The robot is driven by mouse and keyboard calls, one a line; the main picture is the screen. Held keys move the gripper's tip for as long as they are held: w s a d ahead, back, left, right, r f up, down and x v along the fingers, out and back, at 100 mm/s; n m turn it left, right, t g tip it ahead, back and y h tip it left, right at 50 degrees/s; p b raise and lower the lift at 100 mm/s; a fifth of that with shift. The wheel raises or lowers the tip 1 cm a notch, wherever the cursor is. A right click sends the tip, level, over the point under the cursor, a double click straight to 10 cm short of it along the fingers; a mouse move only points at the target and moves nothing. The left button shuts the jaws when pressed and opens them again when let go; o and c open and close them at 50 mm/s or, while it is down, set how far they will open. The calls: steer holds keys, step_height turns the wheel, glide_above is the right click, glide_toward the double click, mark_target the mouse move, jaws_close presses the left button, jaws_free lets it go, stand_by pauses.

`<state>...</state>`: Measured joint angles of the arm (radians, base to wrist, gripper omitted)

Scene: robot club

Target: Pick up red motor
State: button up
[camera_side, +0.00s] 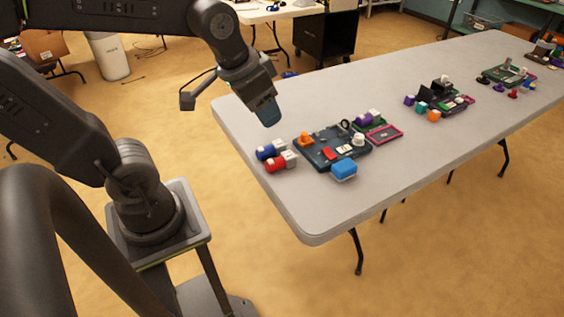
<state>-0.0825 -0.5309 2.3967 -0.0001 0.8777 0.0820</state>
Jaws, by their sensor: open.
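The red motor (276,164) lies near the left end of the long grey table (330,214), with a light grey end piece on its right. A similar blue motor (266,152) lies just behind it, close beside it. My gripper (268,116) hangs above the table's left edge, pointing down, above and behind both motors. It is apart from them and holds nothing that I can see. The gap between its fingers is too small to make out from this side.
Right of the motors is a dark board (327,157) with an orange part (306,139) and a blue block (343,169). A pink-edged tray (384,136) adjoins it. More part groups stand farther along the table. The table's front left corner is bare.

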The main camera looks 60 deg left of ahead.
steer(key=w+a+f+g, duration=0.3)
steer(key=w+a+f, duration=0.45)
steer(key=w, duration=0.25)
steer(key=g, duration=0.2)
glide_toward(284, 156)
step_height(284, 156, down, 10)
steer(key=shift+s+a+f, duration=0.1)
steer(key=shift+s, duration=0.05)
steer(key=c, duration=0.8)
